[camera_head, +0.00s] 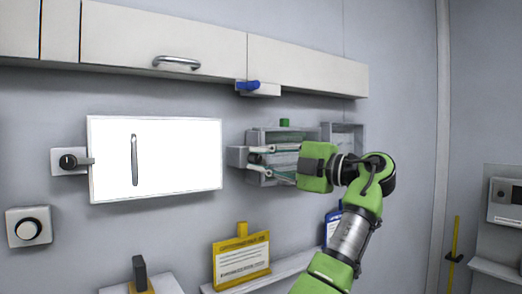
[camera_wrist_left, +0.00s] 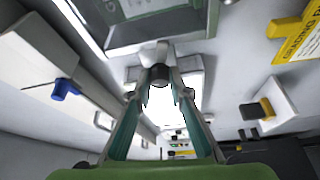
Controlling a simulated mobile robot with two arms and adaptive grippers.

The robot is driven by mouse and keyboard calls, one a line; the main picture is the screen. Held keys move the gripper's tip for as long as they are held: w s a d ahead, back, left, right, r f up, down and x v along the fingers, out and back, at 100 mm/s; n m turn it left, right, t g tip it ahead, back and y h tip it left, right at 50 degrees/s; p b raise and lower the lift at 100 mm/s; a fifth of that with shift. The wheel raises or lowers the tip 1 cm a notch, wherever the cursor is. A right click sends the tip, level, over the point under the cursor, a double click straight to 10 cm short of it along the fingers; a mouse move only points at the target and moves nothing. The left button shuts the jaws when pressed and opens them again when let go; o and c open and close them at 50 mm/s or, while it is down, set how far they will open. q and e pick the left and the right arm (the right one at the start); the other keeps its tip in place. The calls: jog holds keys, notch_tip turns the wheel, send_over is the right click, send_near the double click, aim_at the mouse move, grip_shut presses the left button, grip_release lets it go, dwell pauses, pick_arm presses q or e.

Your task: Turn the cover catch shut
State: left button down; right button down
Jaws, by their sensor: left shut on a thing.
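My left gripper (camera_head: 260,156) reaches in front of a glass-fronted wall box (camera_head: 308,134) and points left. Its fingertips meet at a small dark catch knob (camera_wrist_left: 153,90) beside the box's left edge. A grey block (camera_head: 236,156) stands just left of the fingertips. In the left wrist view the two teal-lined fingers converge on the knob, and the box's framed cover (camera_wrist_left: 165,45) is at the top. The fingers partly hide the catch, so its exact turn angle cannot be told. My right gripper is in neither view.
A bright white panel (camera_head: 180,160) with a handle is to the left, with another dark knob (camera_head: 68,161) at its left edge. Cabinets (camera_head: 150,30) and a blue-handled fixture (camera_head: 262,90) are above. A yellow sign (camera_head: 241,258) stands below.

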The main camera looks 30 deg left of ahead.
pick_arm(q)
jog(key=shift+r+n+h+p, duration=0.1)
jog(key=shift+n+h+p, duration=0.5)
jog(key=shift+n+p, duration=0.65)
jog(key=shift+n, duration=0.45)
jog(key=c, duration=1.9)
grip_release()
jog(key=d, duration=1.2)
jog(key=shift+r, duration=0.35)
